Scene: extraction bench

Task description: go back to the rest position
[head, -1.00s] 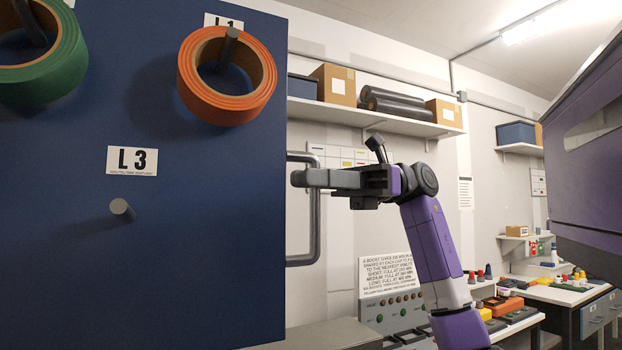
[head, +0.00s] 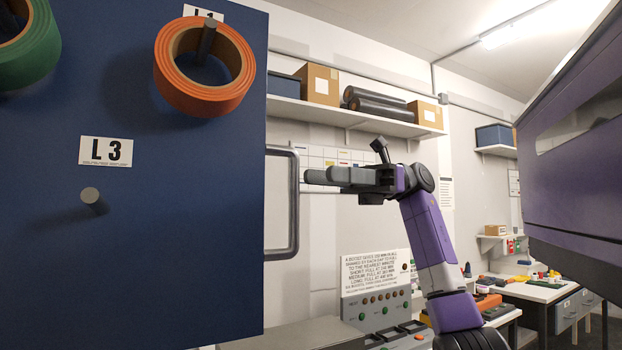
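My gripper (head: 318,177) is in the middle of the head view, at the end of my purple and black arm. Its two fingers point left and look spread apart, one showing past the other, with nothing between them. The finger tips are just right of a grey upright bar handle (head: 294,225) at the edge of the blue panel, and look clear of it.
The blue panel (head: 190,240) fills the left, with an orange roll (head: 205,100) and a green roll (head: 45,50) on pegs and a bare peg (head: 92,198) under L3. A shelf (head: 350,119) and a control box (head: 378,308) are behind my arm.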

